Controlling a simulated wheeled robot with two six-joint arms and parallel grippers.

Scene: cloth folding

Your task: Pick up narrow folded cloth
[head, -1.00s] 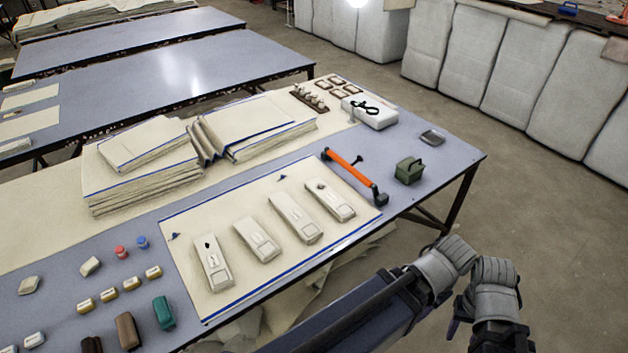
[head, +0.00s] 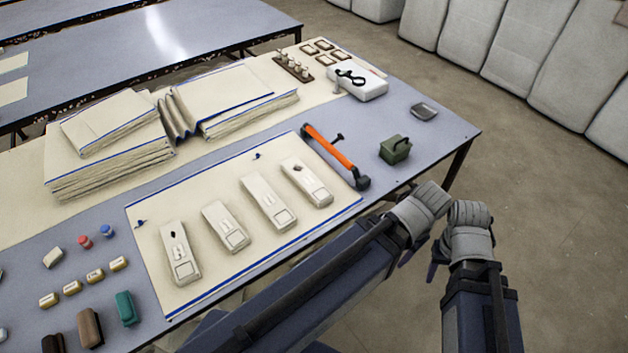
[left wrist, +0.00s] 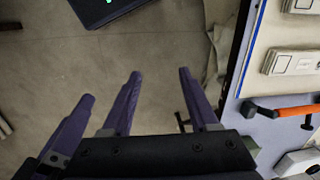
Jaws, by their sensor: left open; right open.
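Several narrow, pale folded pieces lie side by side on a cream cloth with blue edging (head: 220,285), among them a left one (head: 178,250) and a right one (head: 306,181). I cannot tell which is the named cloth. Two of them show at the right of the left wrist view (left wrist: 290,62). My left gripper (left wrist: 137,85) is open and empty over the floor beside the table, its purple fingers spread. My right gripper (head: 434,264) is beyond the table's front edge, close to the left arm; its fingers are mostly hidden. Neither gripper touches the cloths.
An orange-handled tool (head: 335,150) and a green box (head: 395,150) lie between the cream cloth and the table's right end. Stacks of folded fabric (head: 110,165) stand at the back. Small blocks (head: 126,308) lie at the left. Open floor (head: 560,240) lies right.

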